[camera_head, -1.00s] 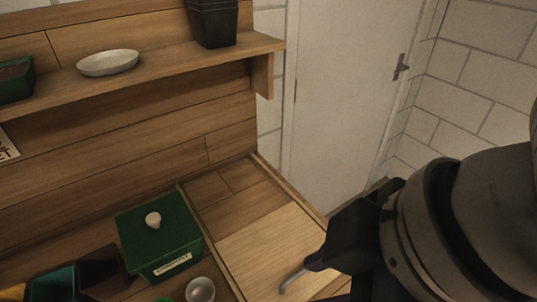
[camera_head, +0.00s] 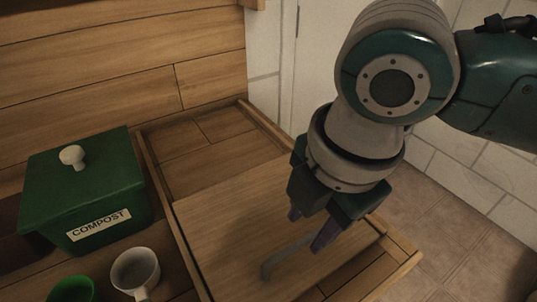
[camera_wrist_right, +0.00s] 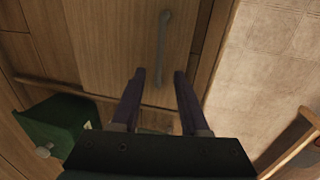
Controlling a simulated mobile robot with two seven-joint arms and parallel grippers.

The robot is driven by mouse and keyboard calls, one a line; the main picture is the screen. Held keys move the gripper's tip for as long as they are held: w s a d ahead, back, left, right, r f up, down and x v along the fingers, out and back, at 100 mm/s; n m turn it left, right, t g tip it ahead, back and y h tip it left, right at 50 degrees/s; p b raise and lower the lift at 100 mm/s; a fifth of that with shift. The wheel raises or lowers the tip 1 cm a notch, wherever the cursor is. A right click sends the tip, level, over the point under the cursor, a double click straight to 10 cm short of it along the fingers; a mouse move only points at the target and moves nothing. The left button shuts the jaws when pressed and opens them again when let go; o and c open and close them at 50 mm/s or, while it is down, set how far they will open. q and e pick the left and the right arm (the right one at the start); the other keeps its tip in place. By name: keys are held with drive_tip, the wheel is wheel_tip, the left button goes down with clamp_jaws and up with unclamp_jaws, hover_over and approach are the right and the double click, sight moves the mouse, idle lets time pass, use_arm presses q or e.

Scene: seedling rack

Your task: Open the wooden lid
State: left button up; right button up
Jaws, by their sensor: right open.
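The wooden lid (camera_head: 220,220) is a pale flat panel lying shut in the framed bench top in the head view; it also fills the upper middle of the right wrist view (camera_wrist_right: 105,45). Its grey bar handle (camera_head: 283,259) is partly hidden behind my right gripper's fingers in the head view. In the right wrist view the whole handle (camera_wrist_right: 163,48) shows. My right gripper (camera_head: 304,232) is open and empty, pointing down above the lid near the handle. In the wrist view the handle's near end appears between its fingertips (camera_wrist_right: 160,74); I cannot tell the remaining height. My left gripper is out of view.
A green compost box (camera_head: 95,195) with a white knob stands left of the lid. A white mug (camera_head: 135,270) and a green cup (camera_head: 72,290) stand at the lower left. A raised wooden rim (camera_head: 165,200) borders the lid. Tiled floor (camera_head: 450,230) lies to the right.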

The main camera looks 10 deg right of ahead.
sight(298, 245)
drive_tip(key=f, duration=0.2)
drive_tip(key=w+f+b, duration=0.1)
drive_tip(key=f, duration=0.2)
drive_tip(key=shift+a+f, duration=0.1)
drive_tip(key=shift+a, duration=0.05)
clamp_jaws()
idle(1.3)
